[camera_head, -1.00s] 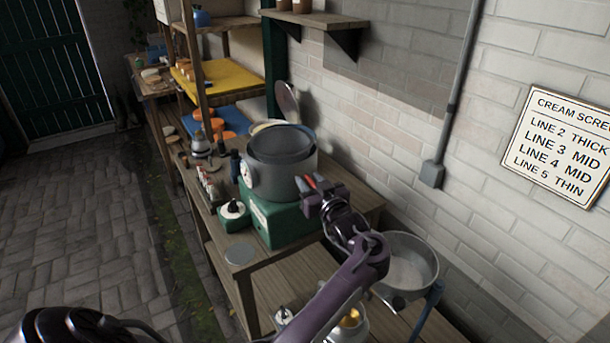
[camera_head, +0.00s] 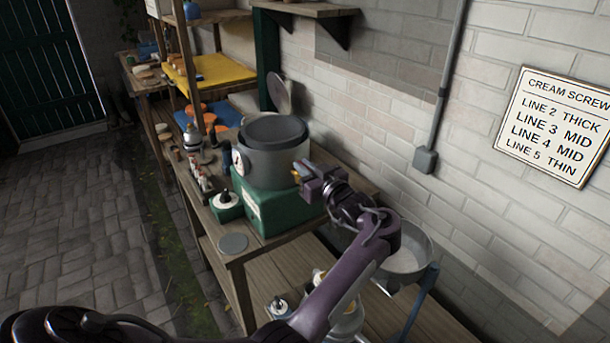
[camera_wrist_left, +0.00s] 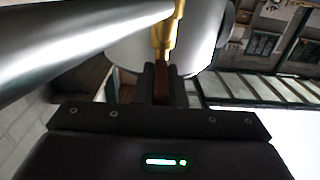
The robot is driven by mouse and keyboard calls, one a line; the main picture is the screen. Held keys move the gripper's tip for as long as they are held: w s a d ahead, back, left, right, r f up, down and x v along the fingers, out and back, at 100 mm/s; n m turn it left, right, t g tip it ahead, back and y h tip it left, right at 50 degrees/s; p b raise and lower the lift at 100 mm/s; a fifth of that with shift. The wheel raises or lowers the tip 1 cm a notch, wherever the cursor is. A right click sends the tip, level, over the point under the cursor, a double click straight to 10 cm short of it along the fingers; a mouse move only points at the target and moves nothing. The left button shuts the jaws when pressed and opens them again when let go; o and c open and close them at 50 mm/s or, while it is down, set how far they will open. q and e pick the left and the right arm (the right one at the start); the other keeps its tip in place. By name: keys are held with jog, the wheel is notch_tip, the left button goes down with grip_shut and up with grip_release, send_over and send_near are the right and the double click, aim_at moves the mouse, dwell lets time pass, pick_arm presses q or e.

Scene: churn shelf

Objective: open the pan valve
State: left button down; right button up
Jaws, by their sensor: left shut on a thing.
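The grey metal pan (camera_head: 275,145) sits on a green base (camera_head: 268,208) at the corner of the wooden bench. The brass pan valve (camera_head: 297,178) sticks out from the pan's right side, and it also shows in the left wrist view (camera_wrist_left: 168,35). My left gripper (camera_head: 304,175) is shut on the valve beside the pan wall. In the left wrist view, a reddish-brown piece (camera_wrist_left: 161,86) shows between the jaws just below the brass. The jaws hide part of the valve. My right gripper is out of view.
A steel bowl (camera_head: 405,262) on a blue stand is below my left forearm. A small green container (camera_head: 226,204), small bottles (camera_head: 199,172) and a round grey disc (camera_head: 233,243) are on the bench left of the base. A brick wall (camera_head: 400,120) is behind.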

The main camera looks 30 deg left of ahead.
pick_arm(q)
jog(key=shift+a, duration=0.1)
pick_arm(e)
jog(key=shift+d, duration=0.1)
pick_arm(q)
jog(key=c, duration=1.8)
grip_release()
jog(key=shift+c, duration=0.2)
jog(key=o, duration=0.4)
jog(key=shift+w+a+f, duration=0.1)
jog(key=shift+a+f, duration=0.05)
jog(key=shift+c, duration=0.2)
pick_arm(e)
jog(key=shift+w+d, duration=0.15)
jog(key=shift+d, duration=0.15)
